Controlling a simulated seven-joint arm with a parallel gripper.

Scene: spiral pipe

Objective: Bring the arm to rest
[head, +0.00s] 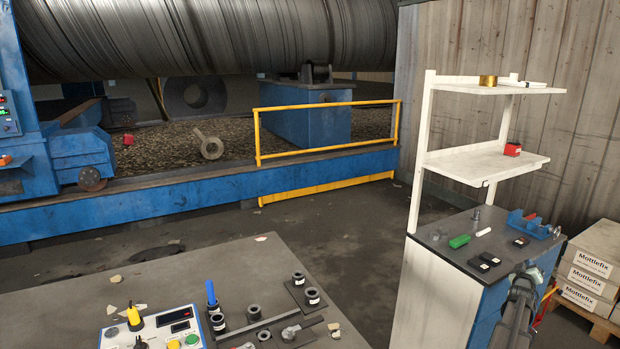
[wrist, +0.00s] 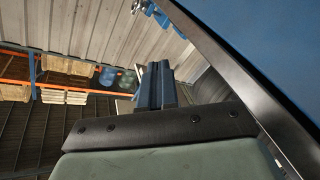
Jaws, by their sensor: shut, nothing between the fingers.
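My gripper (wrist: 158,72) shows in the wrist view with its dark fingers together and nothing between them. The wrist view is tilted and looks past the fingers at a corrugated wall and orange racking. In the head view a grey part of my arm (head: 518,310) stands at the lower right, in front of the blue cabinet of the shelf bench. The fingertips cannot be made out clearly there. No object is held.
A grey table (head: 180,275) with a control box (head: 150,333) and pipe fittings is at the front left. Stacked boxes (head: 594,260) stand at right. A blue panel fills the wrist view's upper right.

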